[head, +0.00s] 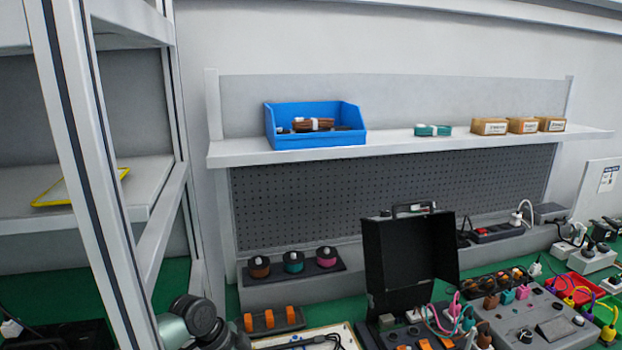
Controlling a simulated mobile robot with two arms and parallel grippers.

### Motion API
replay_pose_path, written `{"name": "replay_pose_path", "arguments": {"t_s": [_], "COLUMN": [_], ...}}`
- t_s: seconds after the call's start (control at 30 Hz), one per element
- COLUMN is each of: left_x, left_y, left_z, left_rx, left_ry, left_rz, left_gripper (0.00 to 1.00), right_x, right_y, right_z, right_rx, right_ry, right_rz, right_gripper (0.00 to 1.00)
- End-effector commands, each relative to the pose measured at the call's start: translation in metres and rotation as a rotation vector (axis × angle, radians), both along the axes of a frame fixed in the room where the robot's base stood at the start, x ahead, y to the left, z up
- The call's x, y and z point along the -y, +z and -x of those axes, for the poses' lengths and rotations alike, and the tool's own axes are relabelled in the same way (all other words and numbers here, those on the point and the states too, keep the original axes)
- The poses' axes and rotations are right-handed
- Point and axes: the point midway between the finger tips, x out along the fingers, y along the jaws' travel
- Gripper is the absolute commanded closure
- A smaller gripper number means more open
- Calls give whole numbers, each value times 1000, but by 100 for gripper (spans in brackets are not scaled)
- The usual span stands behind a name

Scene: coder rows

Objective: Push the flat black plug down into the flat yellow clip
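I cannot make out a flat yellow clip or a flat black plug for sure in the head view. A small yellow piece (608,332) on a cable sits at the bottom right, too small to identify. Small black plugs (603,246) stand at the right side of the bench. Rounded grey links of an arm, probably my left one, show at the bottom left. No fingers of either gripper are in view.
An open black case (408,262) stands mid-bench. Grey panels with knobs and cables (530,320) fill the right. A rack with orange pieces (270,322) lies left. A blue bin (315,141) and small boxes (490,127) sit on the shelf. A metal rack post (80,150) rises at left.

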Motion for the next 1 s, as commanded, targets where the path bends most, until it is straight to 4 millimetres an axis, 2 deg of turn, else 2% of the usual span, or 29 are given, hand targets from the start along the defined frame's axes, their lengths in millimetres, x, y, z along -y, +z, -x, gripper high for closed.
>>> {"name": "replay_pose_path", "arguments": {"t_s": [1.0], "left_x": [1], "left_y": [-6], "left_z": [0], "left_rx": [-1], "left_ry": [0], "left_rz": [0], "left_gripper": [100], "right_x": [1], "right_y": [-1], "right_z": [0], "right_rx": [0], "right_ry": [1], "right_rz": [2], "right_gripper": [51]}}
